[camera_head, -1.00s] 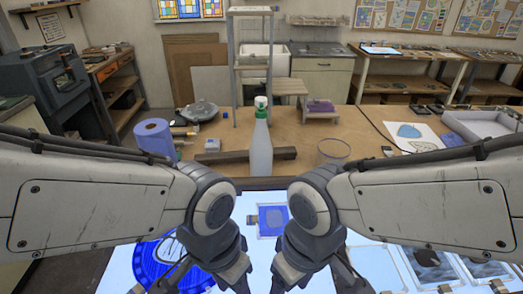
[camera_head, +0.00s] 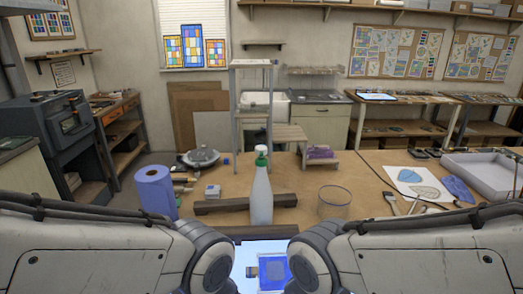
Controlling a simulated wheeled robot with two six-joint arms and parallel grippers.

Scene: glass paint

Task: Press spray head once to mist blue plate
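A spray bottle (camera_head: 261,196) with a pale translucent body and a green and white spray head (camera_head: 261,154) stands upright on the brown table, ahead of my arms. A blue square plate (camera_head: 273,272) lies on the lit white surface between my arms, partly cut off by the bottom edge and my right arm. Both of my arms come in from the sides at the bottom. My left and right grippers are below the picture, so their fingers do not show. Neither arm touches the bottle in view.
A dark bar (camera_head: 222,206) lies behind the bottle. A blue roll (camera_head: 156,192) stands at the left and a clear round container (camera_head: 333,201) at the right. A grey tray (camera_head: 482,170) and patterned paper (camera_head: 418,185) lie further right.

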